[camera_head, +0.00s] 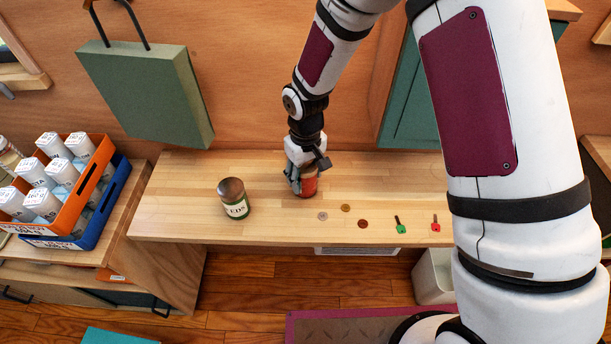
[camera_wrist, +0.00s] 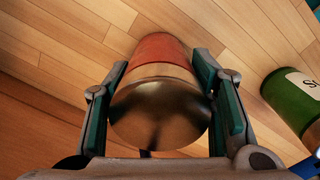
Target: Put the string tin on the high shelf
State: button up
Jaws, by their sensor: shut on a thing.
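A red tin (camera_head: 306,184) with a dark metal lid is at the wooden bench top, under my gripper (camera_head: 307,172). In the wrist view the red tin (camera_wrist: 160,49) is upright between the two fingers, its round lid facing the camera. My gripper is shut on the red tin, one finger on each side. No label shows on it, so I cannot read whether it says string. I cannot tell whether its base touches the bench. A green tin (camera_head: 235,203) with a label ending in "EDS" stands to the left, apart from my gripper. No high shelf is clearly in view.
Several coins and two keys, green (camera_head: 400,226) and red (camera_head: 436,224), lie on the bench (camera_head: 165,215) to the right. An orange crate (camera_head: 88,178) of white-capped containers stands at left. A green box (camera_head: 146,95) hangs on the wall; a teal cabinet (camera_head: 408,115) is behind my arm.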

jog(key=shift+f, duration=0.3)
jog(key=shift+f, duration=0.1)
jog(key=o, duration=1.3)
